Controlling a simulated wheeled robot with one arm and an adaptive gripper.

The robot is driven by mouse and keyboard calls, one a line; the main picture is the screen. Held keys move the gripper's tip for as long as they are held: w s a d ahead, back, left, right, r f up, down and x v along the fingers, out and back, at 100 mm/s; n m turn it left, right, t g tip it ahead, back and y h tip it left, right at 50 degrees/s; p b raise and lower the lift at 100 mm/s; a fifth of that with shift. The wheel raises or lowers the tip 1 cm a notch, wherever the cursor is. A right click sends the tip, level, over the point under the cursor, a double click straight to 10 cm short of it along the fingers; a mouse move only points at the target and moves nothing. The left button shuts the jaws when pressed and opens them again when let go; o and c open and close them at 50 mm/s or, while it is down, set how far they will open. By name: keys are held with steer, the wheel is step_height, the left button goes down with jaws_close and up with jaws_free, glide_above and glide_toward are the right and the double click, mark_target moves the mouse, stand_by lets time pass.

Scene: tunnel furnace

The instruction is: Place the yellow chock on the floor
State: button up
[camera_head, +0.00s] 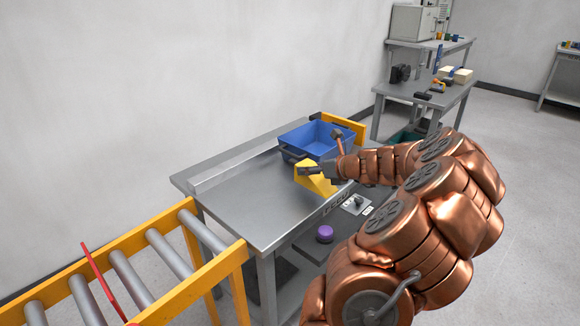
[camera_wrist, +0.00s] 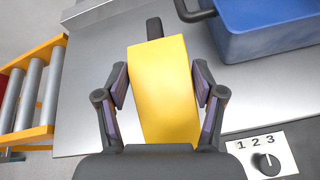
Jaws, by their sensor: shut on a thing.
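The yellow chock (camera_head: 316,179) is a wedge-shaped block held over the right part of the metal table (camera_head: 240,200). My gripper (camera_head: 310,172) is shut on it. In the wrist view the chock (camera_wrist: 164,90) fills the space between my gripper's two fingers (camera_wrist: 160,90). I cannot tell for sure whether its underside touches the table top. The grey floor (camera_head: 500,230) shows to the right of the table.
A blue bin (camera_head: 305,140) stands on the table just behind the chock. A yellow-framed roller conveyor (camera_head: 140,270) adjoins the table at the left. A numbered dial panel (camera_head: 356,204) and a purple button (camera_head: 324,233) are at the table's front. A workbench (camera_head: 430,95) stands behind.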

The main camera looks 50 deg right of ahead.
steer(key=shift+s+d, duration=0.2)
steer(key=shift+s, duration=0.15)
steer(key=b, duration=0.2)
glide_above(267, 189)
steer(key=shift+w+f, duration=0.1)
steer(key=shift+f, duration=0.7)
steer(key=shift+d+f+b, duration=0.1)
steer(key=shift+f+b, duration=0.25)
steer(key=shift+f, duration=1.4)
steer(key=o, duration=1.8)
steer(key=shift+r, duration=0.1)
steer(key=p+v, duration=0.1)
steer(key=v, duration=1.1)
